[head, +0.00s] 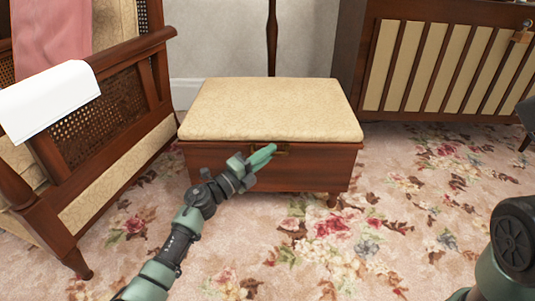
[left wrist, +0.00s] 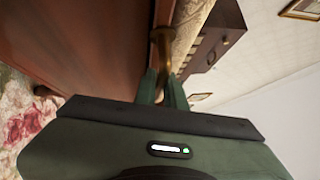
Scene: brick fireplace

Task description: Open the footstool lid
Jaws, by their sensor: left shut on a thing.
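The footstool stands on the carpet in the middle of the head view. Its padded cream lid (head: 270,105) lies flat on the dark wooden box (head: 325,172) and looks closed. A small brass handle (head: 284,150) sits at the lid's front edge. My left gripper (head: 268,152) is at the front of the footstool, shut on the handle. In the left wrist view the brass handle (left wrist: 162,42) runs between the green fingertips (left wrist: 162,78), next to the wooden front and the cream padding. My right gripper is outside the view.
A wooden cane-sided chair (head: 115,95) with a white cloth (head: 48,98) stands close on the left. A slatted wooden cabinet (head: 445,70) stands behind at right. A thin dark pole (head: 272,40) rises behind the footstool. Flowered carpet (head: 400,215) is clear in front and right.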

